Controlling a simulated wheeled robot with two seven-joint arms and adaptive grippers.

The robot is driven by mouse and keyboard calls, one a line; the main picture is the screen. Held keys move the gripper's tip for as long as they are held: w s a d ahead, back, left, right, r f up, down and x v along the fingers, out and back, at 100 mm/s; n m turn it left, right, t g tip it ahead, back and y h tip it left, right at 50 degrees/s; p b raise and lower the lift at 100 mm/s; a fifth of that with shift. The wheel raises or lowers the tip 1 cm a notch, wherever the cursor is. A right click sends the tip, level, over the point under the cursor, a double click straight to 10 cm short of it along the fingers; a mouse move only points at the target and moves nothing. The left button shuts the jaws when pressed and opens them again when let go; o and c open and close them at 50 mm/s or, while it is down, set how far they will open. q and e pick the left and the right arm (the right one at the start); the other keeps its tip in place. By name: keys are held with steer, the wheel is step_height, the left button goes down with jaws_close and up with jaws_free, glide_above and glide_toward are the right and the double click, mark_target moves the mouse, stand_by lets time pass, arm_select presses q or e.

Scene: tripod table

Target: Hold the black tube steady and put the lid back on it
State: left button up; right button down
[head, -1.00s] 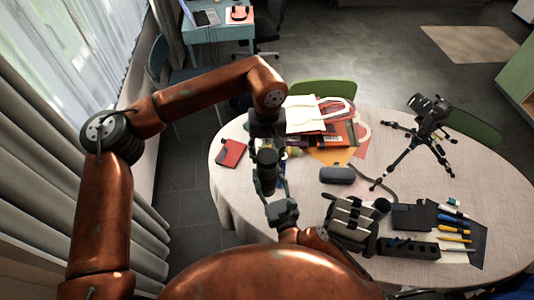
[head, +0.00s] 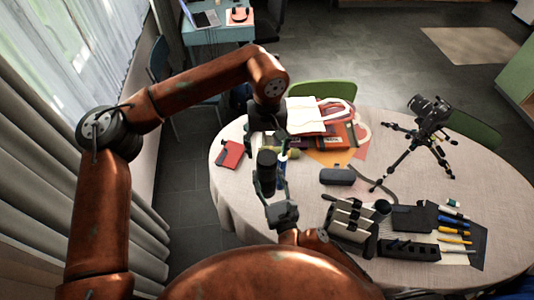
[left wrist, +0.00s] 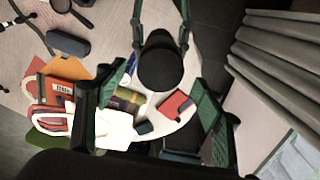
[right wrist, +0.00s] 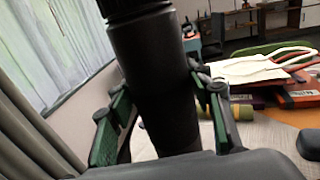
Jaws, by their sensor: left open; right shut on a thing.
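The black tube (head: 266,178) stands upright above the near left part of the table. My right gripper (right wrist: 165,105) is shut on its lower part. A dark cap-like section, seemingly the lid (right wrist: 135,12), sits on the tube's top in the right wrist view, with a rim between them. The round black top (left wrist: 160,68) shows end-on in the left wrist view. My left gripper (head: 268,140) is open just above the tube. In the left wrist view its fingers (left wrist: 158,95) stand wide on either side, apart from the top. How tightly the lid is seated cannot be told.
A red notebook (head: 230,154) lies left of the tube. Bags (head: 310,115) and papers lie behind it. A dark case (head: 338,176), a camera tripod (head: 415,150), and pouches with pens (head: 453,230) fill the right. Bare tabletop (head: 235,195) shows left of the tube.

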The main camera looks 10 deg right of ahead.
arm_select(q)
steer(key=shift+r, duration=0.6)
steer(key=shift+c, duration=0.3)
steer(key=n, duration=0.6)
steer(key=shift+r+n, duration=0.3)
steer(key=shift+r, duration=0.1)
steer(key=n, duration=0.4)
steer(key=shift+r, duration=0.25)
steer(key=n, duration=0.3)
steer(key=shift+r+n, duration=0.25)
steer(key=shift+n, duration=0.05)
steer(key=n, duration=0.6)
steer(key=shift+r, duration=0.35)
steer(key=n, duration=0.3)
steer(key=shift+r+n, duration=0.25)
steer(key=shift+n, duration=0.05)
steer(key=n, duration=0.4)
steer(key=shift+r, duration=0.25)
